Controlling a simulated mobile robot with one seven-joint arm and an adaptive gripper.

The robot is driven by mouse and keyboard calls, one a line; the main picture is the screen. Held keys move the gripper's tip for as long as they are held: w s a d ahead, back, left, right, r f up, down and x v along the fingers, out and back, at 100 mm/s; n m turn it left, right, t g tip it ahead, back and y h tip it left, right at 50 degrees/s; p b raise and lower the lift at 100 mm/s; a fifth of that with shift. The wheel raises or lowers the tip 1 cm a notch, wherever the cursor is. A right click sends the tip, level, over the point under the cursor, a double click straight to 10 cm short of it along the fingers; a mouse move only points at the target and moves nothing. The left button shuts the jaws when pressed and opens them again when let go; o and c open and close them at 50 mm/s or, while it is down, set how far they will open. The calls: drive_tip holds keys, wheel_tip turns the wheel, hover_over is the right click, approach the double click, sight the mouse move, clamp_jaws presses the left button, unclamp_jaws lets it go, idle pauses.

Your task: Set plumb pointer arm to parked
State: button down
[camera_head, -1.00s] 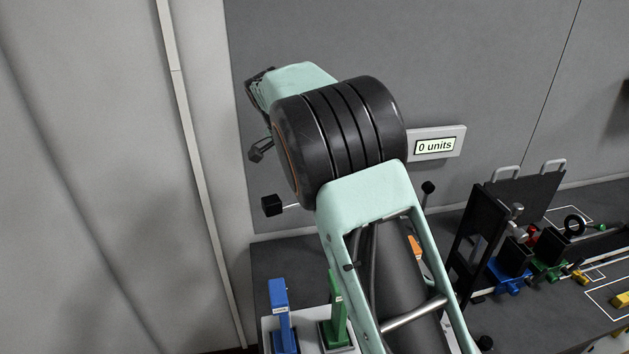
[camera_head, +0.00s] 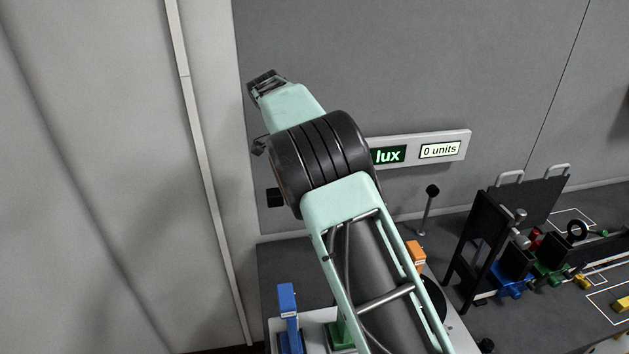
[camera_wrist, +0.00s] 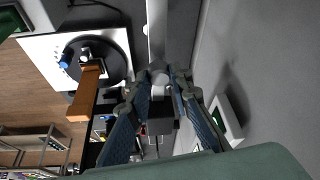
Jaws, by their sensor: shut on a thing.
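In the wrist view my gripper (camera_wrist: 160,88) points away from the camera, its two blue-padded fingers closing on a small pale, round-ended piece. A black block (camera_wrist: 160,124) on a pale rod shows between the fingers. I take these for the plumb pointer arm, though most of it is hidden by the fingers. A similar black block (camera_head: 275,197) shows in the head view, left of my arm's thick black joint and in front of the wall. In that view my own arm hides the fingers and the grip.
A wall sign (camera_head: 420,149) reads "lux" and "0 units". An orange bar (camera_wrist: 87,92) lies over a black disc (camera_wrist: 112,52) on a white base.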

drive_tip(key=shift+r, duration=0.1)
drive_tip(key=c, duration=1.7)
unclamp_jaws()
drive_tip(key=shift+w, duration=0.1)
drive_tip(key=shift+c, duration=0.2)
drive_tip(key=shift+a, duration=0.1)
drive_tip(key=v, duration=1.2)
